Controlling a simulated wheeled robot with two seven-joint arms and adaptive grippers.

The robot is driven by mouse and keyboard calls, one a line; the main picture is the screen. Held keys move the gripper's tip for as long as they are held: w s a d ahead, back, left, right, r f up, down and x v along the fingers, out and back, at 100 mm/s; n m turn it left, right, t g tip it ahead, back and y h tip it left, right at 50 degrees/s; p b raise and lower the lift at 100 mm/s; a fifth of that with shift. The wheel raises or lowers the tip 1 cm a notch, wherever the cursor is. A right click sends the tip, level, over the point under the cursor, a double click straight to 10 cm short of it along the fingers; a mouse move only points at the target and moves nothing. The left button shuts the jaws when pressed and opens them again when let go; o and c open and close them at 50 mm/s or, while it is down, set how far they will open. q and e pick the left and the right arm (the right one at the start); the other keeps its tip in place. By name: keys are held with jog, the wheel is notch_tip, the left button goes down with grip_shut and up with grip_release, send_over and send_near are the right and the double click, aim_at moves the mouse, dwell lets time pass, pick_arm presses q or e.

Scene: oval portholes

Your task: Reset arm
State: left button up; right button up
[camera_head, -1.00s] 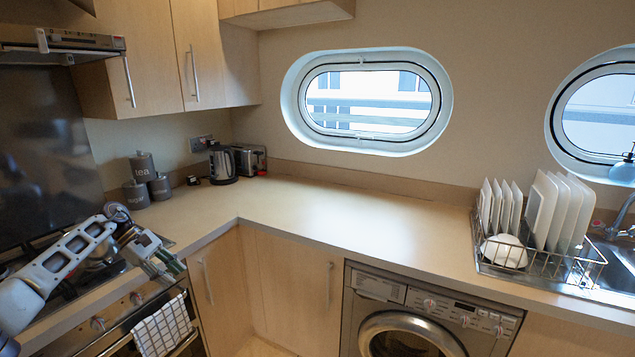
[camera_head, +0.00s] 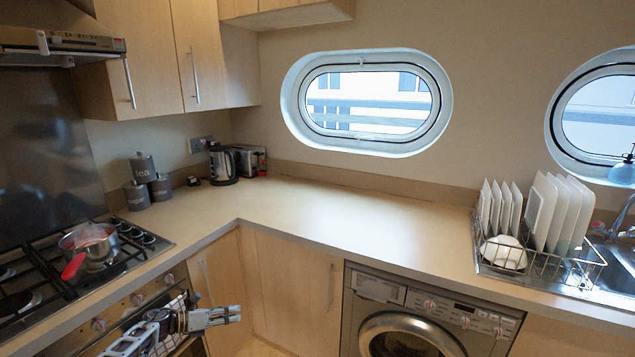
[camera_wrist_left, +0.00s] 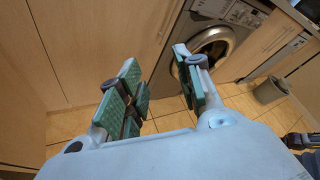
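My left gripper (camera_head: 222,316) is low in front of the oven and corner cupboard in the head view, below the counter edge. In the left wrist view its two green-padded fingers (camera_wrist_left: 160,92) are spread apart with nothing between them. They point toward the cupboard doors and the floor. My right gripper does not show in the head view. A dark piece at the right edge of the left wrist view (camera_wrist_left: 303,142) may be part of my other arm, but I cannot tell.
A pot (camera_head: 92,248) with a red-handled utensil stands on the gas hob (camera_head: 40,290). The counter (camera_head: 330,222) is clear in the middle. A dish rack (camera_head: 535,258) with plates stands at right. A washing machine (camera_head: 425,318) is under the counter. A bin (camera_wrist_left: 270,90) stands on the floor.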

pick_arm(q)
jog(key=s+a+f+n+t+y, duration=0.1)
jog(key=s+f+n+y, duration=0.2)
jog(key=s+f+n, duration=0.65)
jog(key=s+a+f+n+t+y, duration=0.15)
jog(key=s+f+n+y, duration=0.45)
jog(key=f, duration=0.7)
jog(key=s+a+f+n+y, duration=0.1)
jog(key=s+a+f+n, duration=0.1)
jog(key=s+f+n, duration=0.6)
jog(key=s+f+n+g+y, duration=0.1)
jog(key=s+f+n+g, duration=0.2)
jog(key=s, duration=1)
jog(key=s+f+n+g+y, duration=0.1)
jog(key=s+f+n+g, duration=0.1)
jog(key=s+f+n, duration=0.4)
jog(key=s+d+f+n+g+y, duration=0.1)
jog(key=s+f+n+g, duration=0.2)
jog(key=s+f, duration=0.6)
jog(key=s+n+p, duration=0.1)
jog(key=s+n, duration=0.1)
jog(key=s, duration=0.9)
jog(key=shift+g, duration=0.35)
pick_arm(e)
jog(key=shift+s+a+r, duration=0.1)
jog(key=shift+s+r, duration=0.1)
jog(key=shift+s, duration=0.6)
